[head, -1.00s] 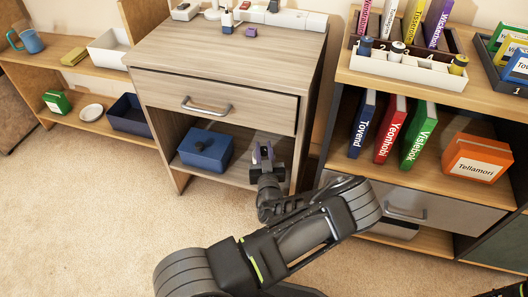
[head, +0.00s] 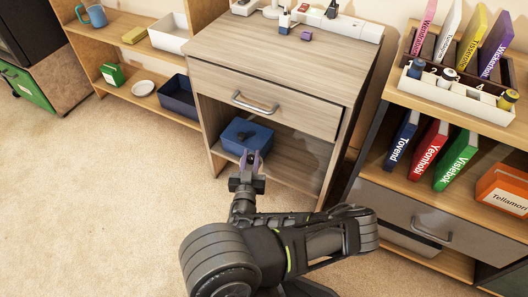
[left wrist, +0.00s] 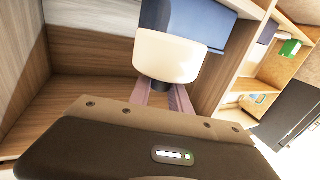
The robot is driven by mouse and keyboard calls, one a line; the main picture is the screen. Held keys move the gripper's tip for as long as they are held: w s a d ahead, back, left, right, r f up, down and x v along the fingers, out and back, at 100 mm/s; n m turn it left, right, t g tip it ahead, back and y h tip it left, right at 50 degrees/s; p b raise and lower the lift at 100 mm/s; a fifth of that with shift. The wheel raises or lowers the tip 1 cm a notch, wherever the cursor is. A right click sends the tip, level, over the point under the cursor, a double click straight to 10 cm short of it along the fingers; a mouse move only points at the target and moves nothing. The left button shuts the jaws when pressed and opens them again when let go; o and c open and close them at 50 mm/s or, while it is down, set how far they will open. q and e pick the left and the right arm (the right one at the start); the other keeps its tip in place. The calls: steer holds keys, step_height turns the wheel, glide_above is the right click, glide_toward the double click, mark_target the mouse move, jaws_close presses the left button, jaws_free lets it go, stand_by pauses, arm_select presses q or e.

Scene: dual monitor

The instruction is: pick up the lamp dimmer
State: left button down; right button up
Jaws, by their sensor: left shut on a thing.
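My left gripper (head: 250,160) is in front of the open compartment of the wooden cabinet, near its floor. Its fingers also show in the left wrist view (left wrist: 165,94), shut on a cream, rounded block with a dark underside. I take this block to be the lamp dimmer (left wrist: 170,54); it stands out beyond the fingertips. In the head view the held piece cannot be made out behind the gripper. My right gripper is not in view.
A blue lidded box (head: 247,134) stands in the compartment, close behind the gripper. A closed drawer (head: 245,103) is above it. A bookshelf (head: 440,208) is at right, a low shelf (head: 120,68) at left. The carpet (head: 100,200) is clear.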

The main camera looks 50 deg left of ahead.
arm_select(q)
steer(key=shift+s+a, duration=0.25)
steer(key=shift+s, duration=0.3)
steer(key=shift+d, duration=0.1)
stand_by(0.4)
